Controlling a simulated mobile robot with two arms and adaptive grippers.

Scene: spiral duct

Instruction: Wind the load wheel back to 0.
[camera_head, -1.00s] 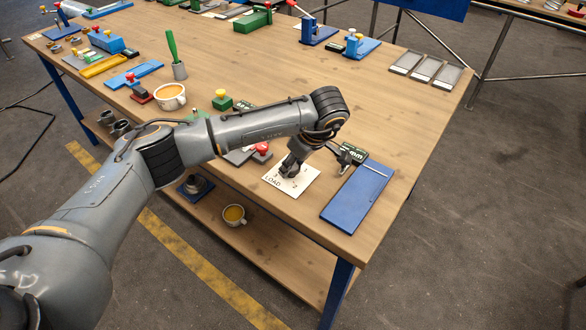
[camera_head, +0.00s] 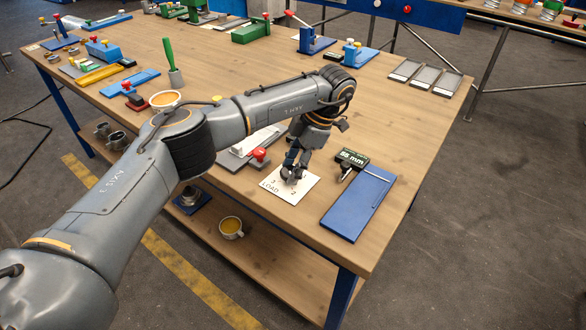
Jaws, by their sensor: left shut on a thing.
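The load wheel's white plate (camera_head: 278,193), marked LOAD with the numbers 3 and 2 showing, lies near the front edge of the wooden table. My left gripper (camera_head: 293,175) points down over the plate's middle and is shut on the load wheel's small dark knob, which its fingers mostly hide. The wheel's setting cannot be read, and the 0 mark is hidden. My right gripper is not in view.
A blue plate (camera_head: 358,203) and a display reading 88 mm (camera_head: 352,158) stand just right of the wheel. A red-knobbed grey device (camera_head: 258,157) is close on the left. An orange-filled cup (camera_head: 231,227) sits on the lower shelf.

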